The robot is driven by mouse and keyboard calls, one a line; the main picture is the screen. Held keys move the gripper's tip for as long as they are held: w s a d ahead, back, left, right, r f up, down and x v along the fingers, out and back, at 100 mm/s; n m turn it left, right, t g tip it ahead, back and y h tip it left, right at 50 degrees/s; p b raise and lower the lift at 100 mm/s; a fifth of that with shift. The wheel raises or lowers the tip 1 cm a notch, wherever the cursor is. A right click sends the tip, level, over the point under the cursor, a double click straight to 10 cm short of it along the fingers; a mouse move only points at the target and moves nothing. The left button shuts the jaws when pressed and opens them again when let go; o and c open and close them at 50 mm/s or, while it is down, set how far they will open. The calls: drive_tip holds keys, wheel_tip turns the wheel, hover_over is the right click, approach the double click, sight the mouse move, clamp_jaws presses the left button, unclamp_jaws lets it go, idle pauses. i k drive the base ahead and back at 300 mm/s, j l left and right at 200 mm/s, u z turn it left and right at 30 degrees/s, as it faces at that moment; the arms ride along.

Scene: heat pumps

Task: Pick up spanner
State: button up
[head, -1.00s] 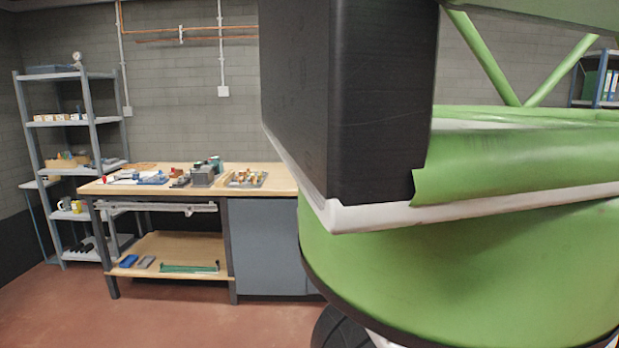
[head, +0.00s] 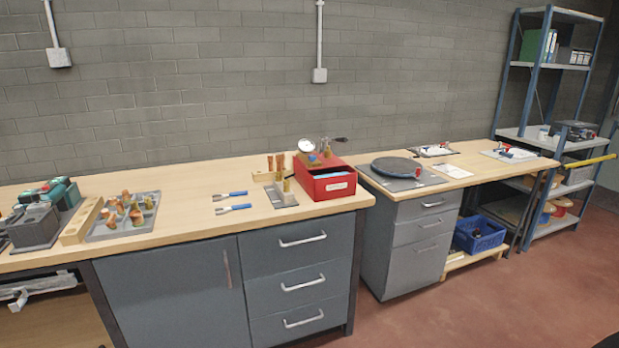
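Two spanner-like tools with blue handles and grey forked ends lie side by side on the wooden bench top in the head view. The farther spanner (head: 230,195) lies just behind the nearer spanner (head: 233,209). Both lie flat, roughly left to right, with the forked ends to the left and a small gap between them. My gripper is not in view.
A grey tray of copper fittings (head: 123,217) stands left of the spanners, with green and grey tools (head: 38,219) beyond it. A red box (head: 325,179) and a small holder (head: 282,194) stand to the right. Bare bench surrounds the spanners. Open red floor (head: 440,315) shows at right.

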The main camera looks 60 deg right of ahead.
sight(223, 196)
drive_tip(key=i+l+z, duration=0.3)
drive_tip(key=i+z, duration=0.15)
drive_tip(key=i, duration=0.15)
drive_tip(key=i+z, duration=0.45)
drive_tip(key=i, duration=0.8)
